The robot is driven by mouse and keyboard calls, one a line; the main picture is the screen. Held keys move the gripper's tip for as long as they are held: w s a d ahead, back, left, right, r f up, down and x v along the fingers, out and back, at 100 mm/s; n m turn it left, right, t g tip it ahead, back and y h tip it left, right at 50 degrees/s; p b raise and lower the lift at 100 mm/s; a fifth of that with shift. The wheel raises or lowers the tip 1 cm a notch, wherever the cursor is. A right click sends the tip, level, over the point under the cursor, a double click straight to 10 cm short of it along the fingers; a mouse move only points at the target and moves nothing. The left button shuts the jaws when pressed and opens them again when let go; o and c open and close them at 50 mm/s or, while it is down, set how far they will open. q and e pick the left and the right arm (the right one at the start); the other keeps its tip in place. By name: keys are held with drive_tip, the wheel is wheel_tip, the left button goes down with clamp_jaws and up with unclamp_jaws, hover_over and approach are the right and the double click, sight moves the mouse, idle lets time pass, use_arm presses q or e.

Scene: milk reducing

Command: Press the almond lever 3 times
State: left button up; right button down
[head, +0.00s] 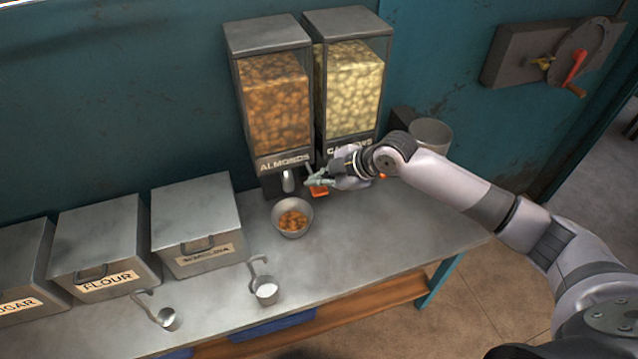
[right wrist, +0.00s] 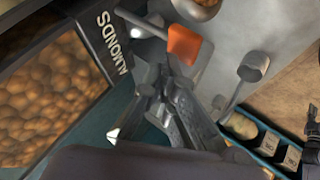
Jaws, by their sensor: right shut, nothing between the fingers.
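The almond dispenser (head: 277,105) is a tall clear-fronted bin of brown nuts labelled ALMONDS. Its orange lever (head: 321,191) sticks out at the lower right, and the lever also shows in the right wrist view (right wrist: 186,45). A metal bowl (head: 304,229) with some almonds in it stands below the spout. My right gripper (head: 310,179) is shut and empty beside the lever. In the right wrist view, its fingertips (right wrist: 158,72) are close to the lever; I cannot tell whether they touch. My left gripper is not in view.
A dispenser of pale nuts (head: 352,88) stands close on the right, with a grey container (head: 431,137) beside it. Metal bins (head: 193,222) line the left. Two metal scoops (head: 266,290) lie at the front. The counter (head: 375,240) right of the bowl is clear.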

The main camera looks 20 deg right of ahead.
drive_tip(key=shift+r, duration=0.15)
wheel_tip(320, 180, up, 5)
drive_tip(key=p, duration=0.4)
idle(0.6)
idle(1.4)
wheel_tip(320, 180, up, 4)
drive_tip(key=shift+f+p, duration=0.1)
drive_tip(key=shift+p, duration=0.6)
drive_tip(key=shift+f, duration=0.15)
